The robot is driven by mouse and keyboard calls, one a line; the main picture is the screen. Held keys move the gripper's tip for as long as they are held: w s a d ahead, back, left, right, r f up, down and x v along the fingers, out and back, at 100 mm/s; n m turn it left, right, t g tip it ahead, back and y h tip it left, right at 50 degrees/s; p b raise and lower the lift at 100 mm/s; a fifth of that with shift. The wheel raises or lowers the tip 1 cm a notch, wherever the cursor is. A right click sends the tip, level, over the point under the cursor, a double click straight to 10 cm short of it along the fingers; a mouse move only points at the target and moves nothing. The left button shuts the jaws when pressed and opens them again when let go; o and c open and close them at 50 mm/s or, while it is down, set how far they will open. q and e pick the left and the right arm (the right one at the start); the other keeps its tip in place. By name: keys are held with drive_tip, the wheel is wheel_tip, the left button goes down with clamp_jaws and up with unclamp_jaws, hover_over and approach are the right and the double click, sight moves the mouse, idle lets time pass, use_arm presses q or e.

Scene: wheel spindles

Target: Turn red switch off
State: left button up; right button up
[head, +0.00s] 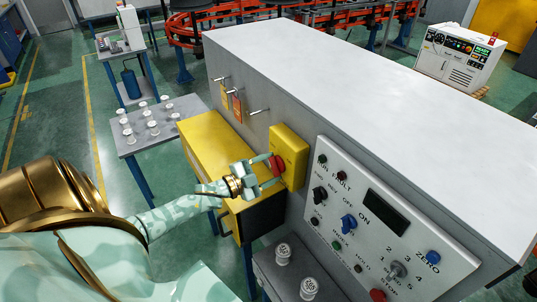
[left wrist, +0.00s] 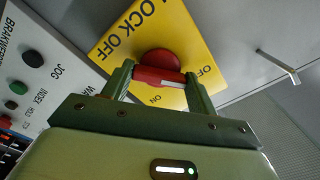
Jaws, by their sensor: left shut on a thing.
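The red switch (head: 277,164) is a round knob with a bar handle on a yellow box (head: 291,144) fixed to the grey machine's side. In the left wrist view the red switch (left wrist: 160,63) shows between my fingers, its bar lying roughly across the gap, with a white mark at its right end. The yellow plate (left wrist: 130,30) reads "LOCK OFF" and "ON". My left gripper (head: 272,171) is shut on the red switch, one finger at each end of the bar; it also shows in the left wrist view (left wrist: 158,78). My right gripper is not in view.
A control panel (head: 326,211) with knobs and buttons is to the right of the switch. A yellow cabinet (head: 205,150) stands just left, below the arm. Hooks (head: 259,112) stick out of the machine wall. A table (head: 166,137) with white spindles stands further left.

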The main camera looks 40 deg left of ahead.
use_arm(q)
drive_tip(key=shift+n, duration=0.5)
drive_tip(key=shift+f, duration=0.1)
drive_tip(key=o, duration=1)
drive_tip(key=b+v, duration=0.1)
drive_tip(key=v, duration=1.5)
drive_tip(key=shift+s, duration=0.2)
drive_tip(key=shift+a, duration=0.1)
